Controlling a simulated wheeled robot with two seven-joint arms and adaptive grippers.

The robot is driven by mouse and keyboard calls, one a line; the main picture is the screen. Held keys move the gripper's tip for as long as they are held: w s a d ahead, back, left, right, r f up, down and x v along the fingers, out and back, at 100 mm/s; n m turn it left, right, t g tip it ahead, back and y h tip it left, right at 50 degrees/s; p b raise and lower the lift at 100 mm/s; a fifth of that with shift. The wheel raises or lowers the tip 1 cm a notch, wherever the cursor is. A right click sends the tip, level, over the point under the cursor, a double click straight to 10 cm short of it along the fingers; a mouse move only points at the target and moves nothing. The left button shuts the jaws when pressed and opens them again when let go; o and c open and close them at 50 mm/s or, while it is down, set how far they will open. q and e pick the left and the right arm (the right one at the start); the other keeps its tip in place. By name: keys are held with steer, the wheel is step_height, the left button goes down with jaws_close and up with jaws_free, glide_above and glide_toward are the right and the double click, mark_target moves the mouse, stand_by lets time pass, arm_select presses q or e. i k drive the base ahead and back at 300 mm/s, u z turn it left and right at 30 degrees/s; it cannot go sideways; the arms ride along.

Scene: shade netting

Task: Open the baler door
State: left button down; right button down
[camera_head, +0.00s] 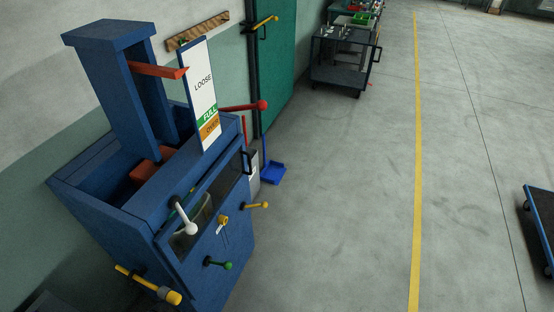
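The blue baler (129,205) stands at the left against the wall, with a tall column, a red pointer arm (157,70) and a sign (203,90) reading LOOSE, FULL, OVER. Its front door (208,258) looks shut, flush with the body. A dark window strip lies across the upper front, with a black handle (247,161) at its right end. The front carries a white-knobbed lever (188,226), a yellow ring-shaped part (223,220), a yellow handle (258,205) and a green-knobbed handle (221,265). A yellow bar (150,285) sticks out at the lower left. Neither of my grippers shows.
A green door (277,65) and a tool cart (341,58) are farther back. A blue platform cart (541,225) is at right. The middle floor is clear.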

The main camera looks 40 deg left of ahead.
mark_target(193, 269)
steer(key=u, duration=1.85)
steer(key=k, duration=1.1)
steer(key=z, duration=0.65)
steer(key=i, duration=1.4)
steer(key=u, duration=0.6)
